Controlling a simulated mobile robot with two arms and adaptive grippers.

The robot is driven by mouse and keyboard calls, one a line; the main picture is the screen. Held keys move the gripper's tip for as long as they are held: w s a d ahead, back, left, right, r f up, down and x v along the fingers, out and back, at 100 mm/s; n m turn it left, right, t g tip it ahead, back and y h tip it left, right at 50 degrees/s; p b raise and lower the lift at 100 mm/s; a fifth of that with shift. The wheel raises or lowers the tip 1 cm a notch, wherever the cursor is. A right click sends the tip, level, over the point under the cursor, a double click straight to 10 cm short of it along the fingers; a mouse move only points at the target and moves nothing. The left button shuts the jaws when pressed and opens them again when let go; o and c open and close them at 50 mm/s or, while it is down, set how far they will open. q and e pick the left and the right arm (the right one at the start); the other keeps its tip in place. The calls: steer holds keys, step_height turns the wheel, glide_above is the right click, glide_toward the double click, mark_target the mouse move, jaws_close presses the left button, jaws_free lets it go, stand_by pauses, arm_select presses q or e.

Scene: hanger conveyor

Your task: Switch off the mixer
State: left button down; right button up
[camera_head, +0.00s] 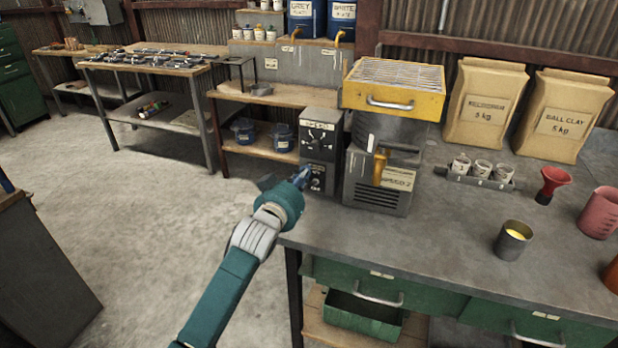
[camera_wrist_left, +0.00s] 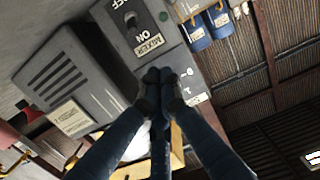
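The mixer (camera_head: 375,190) is a grey vented machine with a yellow wire-topped tray on it, standing at the left end of the grey bench. A dark control box (camera_head: 320,140) stands at its left. In the left wrist view, the box's panel (camera_wrist_left: 165,62) has a dark switch (camera_wrist_left: 131,18) between OFF and ON markings, above a MIXER label; I cannot tell which way the switch sits. My left gripper (camera_head: 303,176) is in front of the box's lower part. Its fingertips (camera_wrist_left: 158,76) are together and look empty, near the MIXER label; contact is unclear. My right gripper is out of view.
Open floor (camera_head: 170,230) lies left of the bench.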

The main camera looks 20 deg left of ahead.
mark_target(315, 158)
arm_select(q)
steer(key=w, duration=0.5)
steer(key=shift+w+d+f, duration=0.1)
steer(key=shift+w+f, duration=0.05)
steer(key=shift+f, duration=0.05)
steer(key=f, duration=0.1)
steer(key=s+f+p, duration=0.1)
steer(key=f, duration=0.1)
steer(key=shift+s+f, duration=0.25)
steer(key=shift+f, duration=0.15)
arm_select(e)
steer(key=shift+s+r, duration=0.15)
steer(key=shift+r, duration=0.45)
